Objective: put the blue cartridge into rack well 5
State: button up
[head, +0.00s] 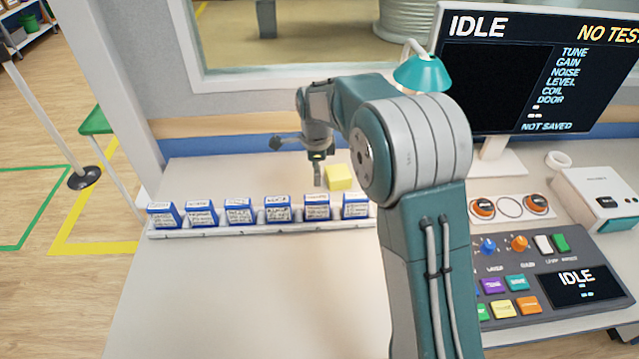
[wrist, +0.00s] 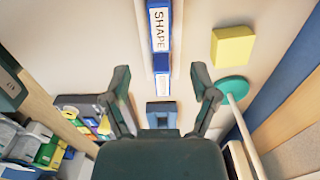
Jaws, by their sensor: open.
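Several blue cartridges with white labels stand in a row in the white rack (head: 260,229) in the head view. The rightmost blue cartridge (head: 355,206) stands beside my arm, which hides the rack's right end. Well numbers cannot be read. My gripper (head: 318,180) points down behind the right part of the row. In the wrist view my gripper (wrist: 159,75) is open, with nothing held. A blue cartridge labelled SHAPE (wrist: 160,25) and another label lie ahead of the fingers. A blue block (wrist: 162,113) shows between the fingers; whether it is a cartridge I cannot tell.
A yellow block (head: 340,177) lies on the table behind the row, close to my gripper. A teal lamp (head: 422,73), a monitor (head: 540,70) and a control panel (head: 525,275) are at the right. The table's front left is clear.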

jog(key=s+d+r+n+t, duration=0.1)
jog(key=s+d+r+n, duration=0.25)
jog(key=s+r, duration=0.3)
jog(key=s+d+r+n+t, duration=0.2)
jog(key=s+d+r+n, duration=0.15)
jog(key=s+r, duration=0.35)
jog(key=s+d+n+t, duration=0.1)
jog(key=s+d+n, duration=0.1)
jog(key=s+n, duration=0.3)
jog(key=s+d+r+n+t, duration=0.1)
jog(key=s+n, duration=0.5)
jog(key=s, duration=0.7)
jog(key=shift+s+d+r+t, duration=0.25)
jog(key=shift+d+t, duration=0.05)
jog(key=shift+d, duration=0.5)
